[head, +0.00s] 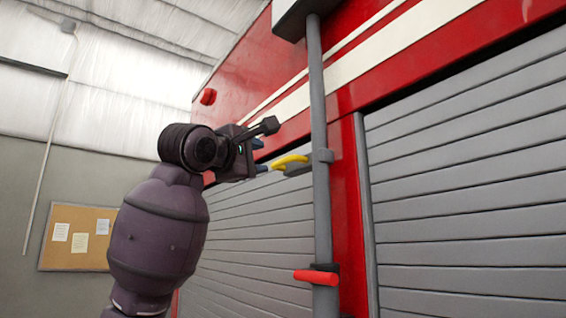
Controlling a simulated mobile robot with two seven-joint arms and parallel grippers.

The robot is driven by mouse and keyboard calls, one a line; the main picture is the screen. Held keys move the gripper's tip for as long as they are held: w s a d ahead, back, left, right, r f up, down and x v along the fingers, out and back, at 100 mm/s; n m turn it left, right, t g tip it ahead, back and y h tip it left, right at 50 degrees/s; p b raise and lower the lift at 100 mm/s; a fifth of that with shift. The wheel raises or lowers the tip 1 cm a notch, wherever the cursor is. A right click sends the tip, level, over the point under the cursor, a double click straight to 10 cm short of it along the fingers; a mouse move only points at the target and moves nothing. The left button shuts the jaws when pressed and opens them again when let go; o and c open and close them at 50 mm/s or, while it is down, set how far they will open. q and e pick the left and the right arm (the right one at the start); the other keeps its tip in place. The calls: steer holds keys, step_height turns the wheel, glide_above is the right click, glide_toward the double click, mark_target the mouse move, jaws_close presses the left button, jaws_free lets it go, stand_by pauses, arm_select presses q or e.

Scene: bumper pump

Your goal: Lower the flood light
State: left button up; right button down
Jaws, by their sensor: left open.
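A grey vertical pole (318,110) stands in front of the red fire truck. The underside of a grey box (294,14), possibly the flood light, shows at its top and is cut off by the frame edge. A curved yellow handle (290,161) sits at a grey collar on the pole. A red handle (316,277) sticks out at a dark collar lower down. My left gripper (266,147) is open, just left of the pole and close to the yellow handle. I cannot tell whether it touches the handle. My right gripper is not in view.
The red truck body (345,190) with a grey roller shutter (470,180) stands close behind the pole. Another shutter is partly behind my left arm. A cork board (75,238) hangs on the far left wall. The space left of my arm looks free.

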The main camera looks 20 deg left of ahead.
mark_target(280, 162)
arm_select(q)
steer(key=p+x, duration=0.3)
steer(key=x, duration=0.6)
steer(key=shift+w+a, duration=0.1)
steer(key=shift+w+r, duration=0.1)
steer(key=shift+w, duration=0.2)
steer(key=shift+w+d+p, duration=0.25)
steer(key=shift+w+p, duration=0.1)
steer(key=shift+w, duration=0.05)
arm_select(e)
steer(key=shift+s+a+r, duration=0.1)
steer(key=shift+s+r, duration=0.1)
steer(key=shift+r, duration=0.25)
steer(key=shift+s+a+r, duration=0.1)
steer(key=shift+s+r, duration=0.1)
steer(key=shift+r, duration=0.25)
arm_select(q)
jaws_close()
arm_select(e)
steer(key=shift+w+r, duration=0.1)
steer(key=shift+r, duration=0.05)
